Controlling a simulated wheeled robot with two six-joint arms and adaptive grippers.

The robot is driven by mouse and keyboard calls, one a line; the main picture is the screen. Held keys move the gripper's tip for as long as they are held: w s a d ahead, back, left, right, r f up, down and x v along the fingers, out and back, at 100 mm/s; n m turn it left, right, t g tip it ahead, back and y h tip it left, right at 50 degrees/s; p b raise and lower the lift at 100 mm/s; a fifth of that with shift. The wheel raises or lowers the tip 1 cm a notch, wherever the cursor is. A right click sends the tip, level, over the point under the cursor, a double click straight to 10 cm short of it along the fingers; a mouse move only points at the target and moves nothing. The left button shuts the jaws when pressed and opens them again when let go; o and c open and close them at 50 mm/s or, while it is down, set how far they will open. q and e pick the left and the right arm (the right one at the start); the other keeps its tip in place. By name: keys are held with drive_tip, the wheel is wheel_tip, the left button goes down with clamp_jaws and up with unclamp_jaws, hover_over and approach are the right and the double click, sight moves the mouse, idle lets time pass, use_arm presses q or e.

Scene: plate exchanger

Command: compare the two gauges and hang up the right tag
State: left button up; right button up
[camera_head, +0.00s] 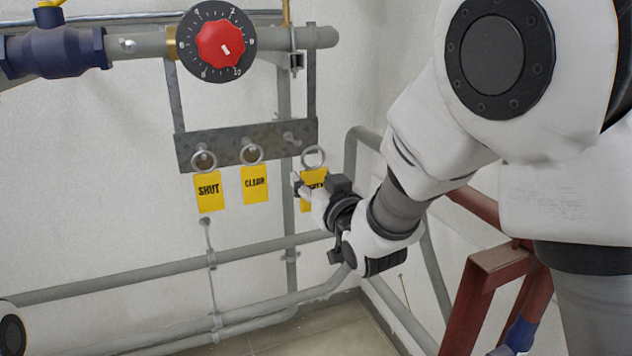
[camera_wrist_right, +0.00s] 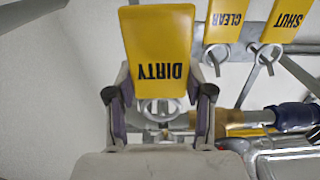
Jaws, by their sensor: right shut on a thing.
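A yellow DIRTY tag (camera_wrist_right: 158,55) with a metal ring is between the fingers of my right gripper (camera_wrist_right: 160,115), which is shut on it. In the head view the right gripper (camera_head: 306,188) covers part of this tag (camera_head: 316,178). Its ring (camera_head: 313,157) shows near the right peg (camera_head: 290,138) of the grey rack (camera_head: 228,140); the ring looks off that peg. A SHUT tag (camera_head: 209,191) hangs at the rack's left, and a CLEAR tag (camera_head: 255,184) hangs at its middle. No clear gauge face with a needle is in view. My left gripper is out of view.
A black dial with a red knob (camera_head: 220,43) sits on the pipe above the rack. A blue valve (camera_head: 55,50) is at the upper left. Grey pipes (camera_head: 150,274) run below the tags, and a red frame (camera_head: 480,285) stands at the right.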

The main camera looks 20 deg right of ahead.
drive_tip(key=shift+w+a+p, duration=0.15)
drive_tip(key=shift+w+p, duration=0.65)
drive_tip(key=shift+w, duration=3.9)
drive_tip(key=shift+s+r+b, duration=0.15)
drive_tip(key=shift+s+b, duration=0.3)
drive_tip(key=shift+s, duration=1.6)
drive_tip(key=shift+s+r+b, duration=0.1)
drive_tip(key=shift+s+b, duration=0.3)
drive_tip(key=shift+s, duration=1.65)
